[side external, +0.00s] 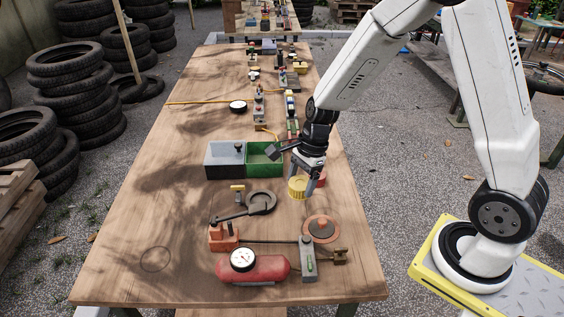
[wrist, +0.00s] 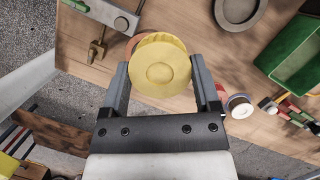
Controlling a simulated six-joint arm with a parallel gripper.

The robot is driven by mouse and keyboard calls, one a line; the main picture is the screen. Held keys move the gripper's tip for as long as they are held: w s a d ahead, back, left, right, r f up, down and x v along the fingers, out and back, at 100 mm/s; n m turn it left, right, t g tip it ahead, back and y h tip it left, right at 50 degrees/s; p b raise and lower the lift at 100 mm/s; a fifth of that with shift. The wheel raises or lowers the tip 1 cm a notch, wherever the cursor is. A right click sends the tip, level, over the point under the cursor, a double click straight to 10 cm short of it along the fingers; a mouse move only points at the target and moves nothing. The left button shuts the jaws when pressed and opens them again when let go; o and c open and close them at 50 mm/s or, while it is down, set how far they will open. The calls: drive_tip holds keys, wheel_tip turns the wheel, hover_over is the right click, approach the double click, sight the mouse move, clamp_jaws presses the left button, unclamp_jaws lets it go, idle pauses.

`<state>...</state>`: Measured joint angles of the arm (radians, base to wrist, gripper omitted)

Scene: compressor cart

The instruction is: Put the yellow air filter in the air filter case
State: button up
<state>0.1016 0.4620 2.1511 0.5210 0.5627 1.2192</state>
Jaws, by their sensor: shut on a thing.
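The yellow air filter (side external: 298,187) is a ribbed round piece. My gripper (side external: 304,181) points down over the right part of the table and is shut on it. In the wrist view the filter's flat round face (wrist: 160,66) shows between the fingers, held above the table. A dark round open dish (side external: 260,203), perhaps the air filter case, lies left of and nearer than the filter; it also shows at the top of the wrist view (wrist: 238,9). An orange disc with a dark centre (side external: 320,229) lies nearer the camera, apart from the filter.
A grey and green divided bin (side external: 225,160) stands behind left. A red tank with a gauge (side external: 265,268), a grey block (side external: 307,260) and an orange block (side external: 222,237) are at the front. A red round thing (side external: 319,180) is partly hidden by my gripper. The table's left side is clear.

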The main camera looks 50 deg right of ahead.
drive_tip(key=shift+w, duration=0.15)
drive_tip(key=w+f, duration=0.2)
drive_tip(key=w, duration=0.2)
drive_tip(key=w+f, duration=0.3)
drive_tip(key=w, duration=0.1)
drive_tip(key=w+f, duration=0.3)
drive_tip(key=w, duration=0.1)
drive_tip(key=shift+a, duration=0.1)
drive_tip(key=shift+w+f, duration=0.6)
drive_tip(key=shift+f, duration=0.05)
drive_tip(key=shift+w+f, duration=0.15)
drive_tip(key=shift+f, duration=0.1)
drive_tip(key=shift+w+f, duration=0.1)
drive_tip(key=shift+f, duration=1.5)
drive_tip(key=shift+f, duration=0.15)
